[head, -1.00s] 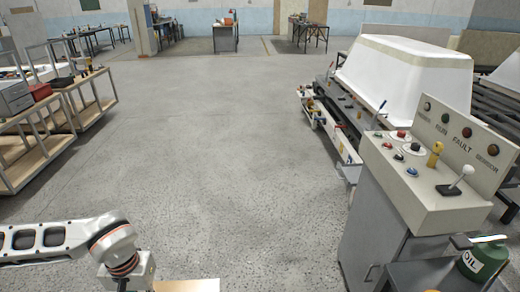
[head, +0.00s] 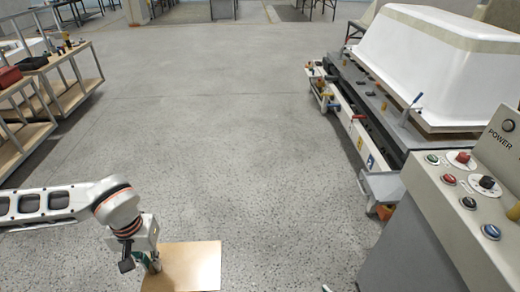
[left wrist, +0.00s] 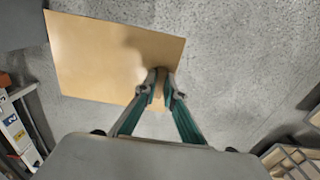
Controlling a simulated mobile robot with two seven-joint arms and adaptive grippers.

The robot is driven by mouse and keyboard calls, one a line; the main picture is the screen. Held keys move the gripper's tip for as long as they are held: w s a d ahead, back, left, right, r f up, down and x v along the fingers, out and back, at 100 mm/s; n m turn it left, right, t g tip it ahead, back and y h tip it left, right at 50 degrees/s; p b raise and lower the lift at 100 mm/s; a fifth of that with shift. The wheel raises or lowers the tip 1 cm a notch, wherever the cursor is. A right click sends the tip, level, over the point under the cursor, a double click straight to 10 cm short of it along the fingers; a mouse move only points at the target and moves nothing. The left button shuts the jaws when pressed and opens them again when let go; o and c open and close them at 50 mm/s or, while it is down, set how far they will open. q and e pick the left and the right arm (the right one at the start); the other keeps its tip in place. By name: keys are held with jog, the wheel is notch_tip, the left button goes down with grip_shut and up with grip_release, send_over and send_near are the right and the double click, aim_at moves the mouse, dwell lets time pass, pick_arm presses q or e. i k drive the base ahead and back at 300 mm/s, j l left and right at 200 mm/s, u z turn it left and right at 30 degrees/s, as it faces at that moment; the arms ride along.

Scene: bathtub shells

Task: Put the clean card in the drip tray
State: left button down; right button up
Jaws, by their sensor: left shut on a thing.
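My left gripper (head: 152,264) is shut on the edge of a flat tan card (head: 190,266), low at the bottom of the head view. In the left wrist view the fingers (left wrist: 158,90) pinch the card (left wrist: 105,55) near one corner, and most of it extends to the left over the floor. The card's visible face looks plain and unmarked. A grey tray-like ledge (head: 383,187) juts from the near end of the machine; I cannot tell whether it is the drip tray. My right gripper is not in view.
A white tub shell (head: 440,65) sits on the machine at right. A control console (head: 455,205) with coloured buttons stands at the near right. Wooden-shelved racks (head: 45,95) line the left. The grey floor (head: 240,140) between is clear.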

aim_at(392, 187)
jog(key=i, duration=1.25)
jog(key=i+z, duration=0.2)
jog(key=i, duration=0.3)
jog(key=i+j+z, duration=0.2)
jog(key=i, duration=0.25)
jog(key=z, duration=2.6)
